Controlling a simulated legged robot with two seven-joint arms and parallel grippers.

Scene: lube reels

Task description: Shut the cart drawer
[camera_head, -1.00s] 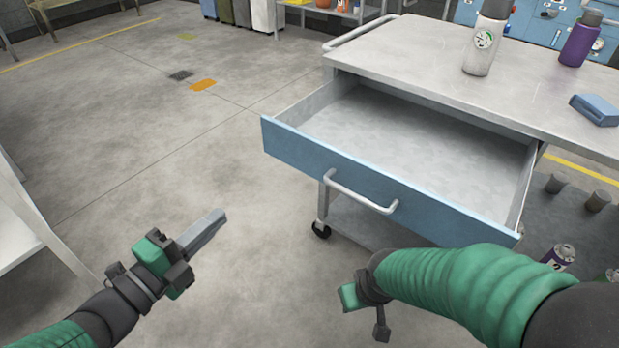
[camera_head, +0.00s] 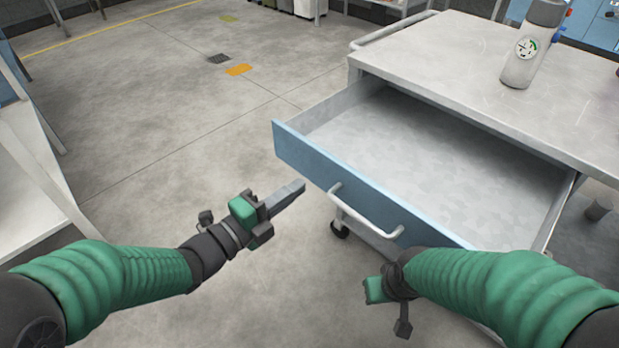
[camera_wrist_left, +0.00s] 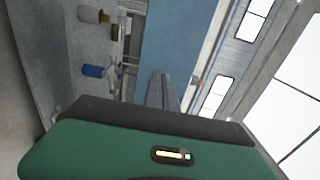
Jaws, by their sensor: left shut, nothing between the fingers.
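The cart drawer (camera_head: 440,165) is pulled out and empty, with a blue front panel (camera_head: 305,158) and a pale bar handle (camera_head: 365,212). My left gripper (camera_head: 298,189) is shut and empty, its fingers pointing toward the left part of the drawer front, apart from the handle. In the left wrist view the shut fingers (camera_wrist_left: 163,90) stand before the blue drawer front (camera_wrist_left: 175,40). My right arm lies in front of the drawer's right part; its gripper points away and its fingertips are hidden, though its wrist shows at lower middle.
The grey cart top (camera_head: 450,60) carries a grey bottle with a label (camera_head: 526,55). A caster (camera_head: 339,229) stands under the cart's left side. A pale table (camera_head: 35,165) is at the far left. The floor between is clear.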

